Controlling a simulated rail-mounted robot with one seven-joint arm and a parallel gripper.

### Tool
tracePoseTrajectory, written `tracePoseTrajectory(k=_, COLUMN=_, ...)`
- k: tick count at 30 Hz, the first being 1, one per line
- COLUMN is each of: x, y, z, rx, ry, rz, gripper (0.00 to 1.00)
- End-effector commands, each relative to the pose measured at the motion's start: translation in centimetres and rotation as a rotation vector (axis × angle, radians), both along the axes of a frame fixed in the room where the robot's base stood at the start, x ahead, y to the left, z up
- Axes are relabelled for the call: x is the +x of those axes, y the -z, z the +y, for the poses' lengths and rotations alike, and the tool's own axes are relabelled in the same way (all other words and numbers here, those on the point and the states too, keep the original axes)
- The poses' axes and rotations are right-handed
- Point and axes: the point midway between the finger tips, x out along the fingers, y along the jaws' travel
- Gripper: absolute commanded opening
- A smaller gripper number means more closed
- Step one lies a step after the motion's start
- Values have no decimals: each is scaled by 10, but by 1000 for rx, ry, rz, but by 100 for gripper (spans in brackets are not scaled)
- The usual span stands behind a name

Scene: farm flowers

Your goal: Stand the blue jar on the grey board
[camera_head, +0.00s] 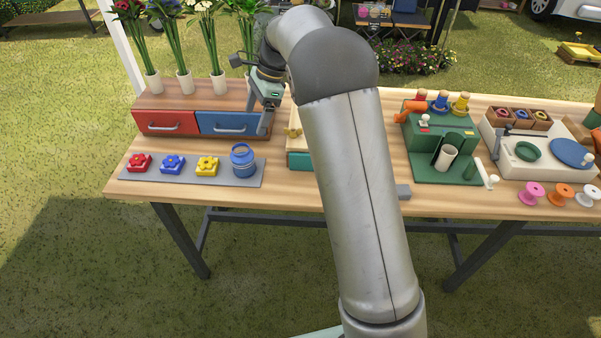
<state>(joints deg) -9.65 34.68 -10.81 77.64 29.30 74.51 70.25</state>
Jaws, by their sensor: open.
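A blue jar (243,161) of see-through glass stands upright at the right end of the flat grey board (225,182), near the table's front left edge. On the board to its left are flower-topped blocks in red (139,162), blue (172,164) and yellow (207,166). My gripper (264,128) is open, pointing down, a little above and to the right of the jar and apart from it. It is in front of the right part of the blue drawer. My arm hides part of the table's middle.
A drawer box with a red drawer (167,123) and a blue drawer (231,124) stands behind the board, with vases of flowers on top. A green station (438,150) and spools (531,193) are at the right.

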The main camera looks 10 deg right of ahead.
Motion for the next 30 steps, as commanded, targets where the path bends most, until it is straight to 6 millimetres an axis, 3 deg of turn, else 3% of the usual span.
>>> tracePoseTrajectory(k=2, x=-11, y=-7, z=-5, rx=-6, ry=-34, rz=-20, gripper=80)
tracePoseTrajectory(k=5, x=-44, y=-20, z=-19, rx=-25, ry=-147, rz=-74, gripper=80)
tracePoseTrajectory(k=11, x=-169, y=-35, z=-53, rx=-117, ry=-594, rz=-233, gripper=80)
tracePoseTrajectory(k=15, x=-259, y=-22, z=-73, rx=-194, ry=-942, rz=-315, gripper=80)
tracePoseTrajectory(k=18, x=-308, y=-7, z=-84, rx=-238, ry=-1148, rz=-345, gripper=80)
tracePoseTrajectory(k=21, x=-341, y=6, z=-91, rx=-265, ry=-1290, rz=-359, gripper=80)
tracePoseTrajectory(k=24, x=-357, y=14, z=-95, rx=-281, ry=-1367, rz=-364, gripper=80)
tracePoseTrajectory(k=30, x=-361, y=16, z=-96, rx=-283, ry=-1391, rz=-363, gripper=80)
